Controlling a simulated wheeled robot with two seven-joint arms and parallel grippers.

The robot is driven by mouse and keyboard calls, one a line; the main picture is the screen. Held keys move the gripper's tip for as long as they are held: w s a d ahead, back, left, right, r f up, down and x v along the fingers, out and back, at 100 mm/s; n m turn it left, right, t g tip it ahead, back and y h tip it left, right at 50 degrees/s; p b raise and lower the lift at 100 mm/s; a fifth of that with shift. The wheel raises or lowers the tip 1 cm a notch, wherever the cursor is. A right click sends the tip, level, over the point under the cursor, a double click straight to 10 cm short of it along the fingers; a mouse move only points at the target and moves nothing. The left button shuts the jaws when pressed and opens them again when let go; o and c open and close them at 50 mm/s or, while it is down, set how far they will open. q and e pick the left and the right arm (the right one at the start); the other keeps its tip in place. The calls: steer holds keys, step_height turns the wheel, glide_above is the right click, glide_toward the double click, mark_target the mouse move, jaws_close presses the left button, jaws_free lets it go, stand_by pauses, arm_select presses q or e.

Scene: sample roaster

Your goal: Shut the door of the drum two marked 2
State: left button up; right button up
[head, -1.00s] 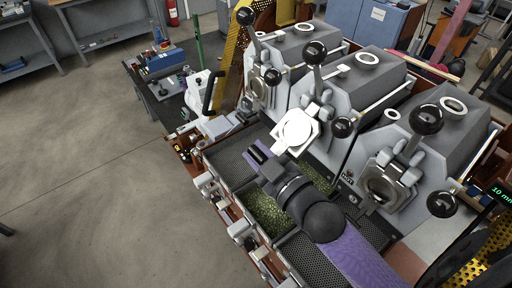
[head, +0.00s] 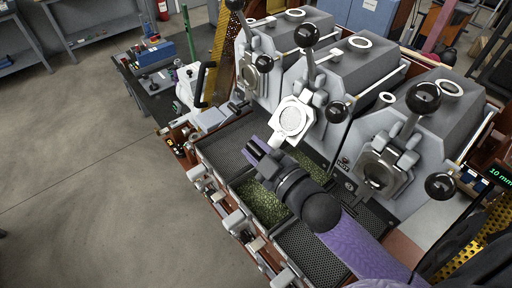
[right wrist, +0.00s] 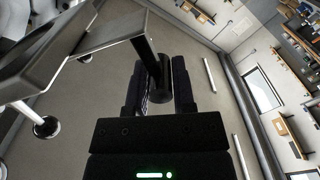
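Drum two appears to be the middle roaster (head: 330,82); I cannot read its number. Its door (head: 292,119) is a pale plate standing out from the drum front, apart from the housing, so it is open. My right gripper (head: 262,146) is at the door's lower left. In the right wrist view, a dark round handle (right wrist: 152,78) on a grey plate (right wrist: 90,42) lies between the fingers of my right gripper (right wrist: 160,85). I cannot tell whether they squeeze it. The left gripper is not in view.
Roasters stand on either side, with black-knobbed levers; the right one's door (head: 384,174) is close to the arm. Below are perforated trays (head: 310,253), one holding green beans (head: 265,203). A dark bench (head: 158,92) stands behind at the left. The floor (head: 80,180) at left is clear.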

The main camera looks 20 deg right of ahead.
steer(key=o, duration=0.4)
steer(key=shift+c, duration=0.2)
steer(key=b+v, duration=0.1)
steer(key=v, duration=0.9)
steer(key=shift+b, duration=0.3)
